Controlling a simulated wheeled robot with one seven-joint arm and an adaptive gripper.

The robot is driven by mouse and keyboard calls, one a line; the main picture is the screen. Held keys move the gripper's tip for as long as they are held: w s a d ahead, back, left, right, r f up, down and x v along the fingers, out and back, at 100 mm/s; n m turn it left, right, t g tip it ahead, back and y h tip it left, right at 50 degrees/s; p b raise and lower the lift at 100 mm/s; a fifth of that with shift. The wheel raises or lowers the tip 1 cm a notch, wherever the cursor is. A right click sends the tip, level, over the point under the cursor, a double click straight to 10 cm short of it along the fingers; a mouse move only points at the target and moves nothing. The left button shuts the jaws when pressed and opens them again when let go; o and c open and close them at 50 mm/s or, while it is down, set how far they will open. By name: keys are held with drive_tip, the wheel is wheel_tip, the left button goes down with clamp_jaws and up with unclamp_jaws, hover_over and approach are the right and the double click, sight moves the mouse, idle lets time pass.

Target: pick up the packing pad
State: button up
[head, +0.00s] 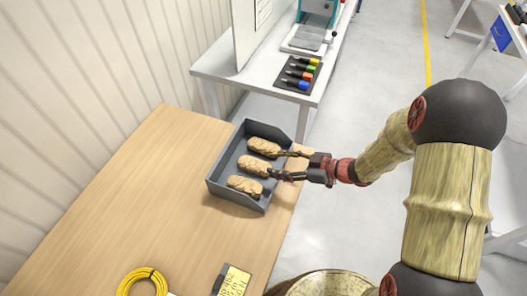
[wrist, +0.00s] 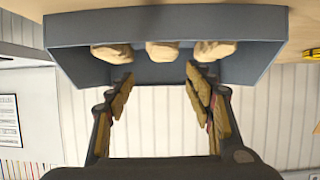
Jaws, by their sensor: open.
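Three tan, lumpy packing pads lie in a row in a grey open-fronted tray (head: 217,191) on the wooden table. They are a far pad (head: 264,146), a middle pad (head: 254,166) and a near pad (head: 244,186). My gripper (head: 279,165) is open at the tray's right, open side, its fingers level with the middle pad. In the wrist view, the middle pad (wrist: 162,50) shows between and beyond the open fingertips (wrist: 159,76), with a pad on either side. I cannot tell whether a finger touches a pad.
A yellow cable coil (head: 143,283) and a yellow-labelled block (head: 234,281) lie at the table's near edge. A white bench (head: 222,68) behind carries coloured markers (head: 300,73). The tray's walls stand around the pads. The table left of the tray is clear.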

sight(257, 164)
drive_tip(key=shift+a+f, duration=0.35)
drive_tip(key=shift+a, duration=0.15)
drive_tip(key=b+x, duration=0.2)
drive_tip(key=x, duration=0.4)
drive_tip(key=shift+s+a, duration=0.1)
drive_tip(key=b+x, duration=0.2)
drive_tip(key=x, duration=0.2)
drive_tip(key=shift+f, duration=0.3)
drive_tip(key=shift+a, duration=0.35)
drive_tip(key=shift+c, duration=0.5)
drive_tip(key=c, duration=0.6)
